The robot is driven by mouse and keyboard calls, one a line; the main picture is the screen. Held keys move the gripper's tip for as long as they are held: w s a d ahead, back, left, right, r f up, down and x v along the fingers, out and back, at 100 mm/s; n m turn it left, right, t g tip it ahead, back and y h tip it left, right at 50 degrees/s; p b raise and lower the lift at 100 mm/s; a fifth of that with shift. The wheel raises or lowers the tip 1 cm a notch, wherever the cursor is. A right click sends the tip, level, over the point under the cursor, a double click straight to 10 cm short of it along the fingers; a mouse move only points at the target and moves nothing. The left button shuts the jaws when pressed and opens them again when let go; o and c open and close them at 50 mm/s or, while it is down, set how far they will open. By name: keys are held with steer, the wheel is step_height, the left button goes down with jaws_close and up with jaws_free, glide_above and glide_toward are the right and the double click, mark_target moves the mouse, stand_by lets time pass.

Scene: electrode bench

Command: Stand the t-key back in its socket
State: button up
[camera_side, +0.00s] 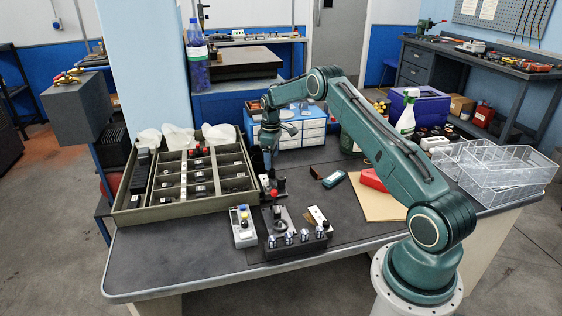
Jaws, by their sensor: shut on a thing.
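My gripper (269,172) points down beside the right wall of the sorting tray, near the back middle of the bench. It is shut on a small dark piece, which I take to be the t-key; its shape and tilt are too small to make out. Just below the fingers is a small dark fixture with a red part (274,192). In front of it stands a dark block with several shiny round knobs (296,240), with a grey-and-black fixture (279,220) behind it. I cannot tell which of these holds the t-key's socket.
The compartmented tray (126,212) holds several small parts at the left. A light box with coloured buttons (243,228) and a small white-topped block (317,218) flank the fixtures. The front left bench is clear.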

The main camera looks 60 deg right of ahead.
steer(key=shift+f, duration=0.1)
stand_by(0.3)
steer(key=o, duration=1.1)
step_height(320, 180, up, 14)
steer(key=shift+f, duration=0.1)
stand_by(0.4)
step_height(320, 180, up, 5)
stand_by(0.6)
steer(key=shift+a, duration=0.1)
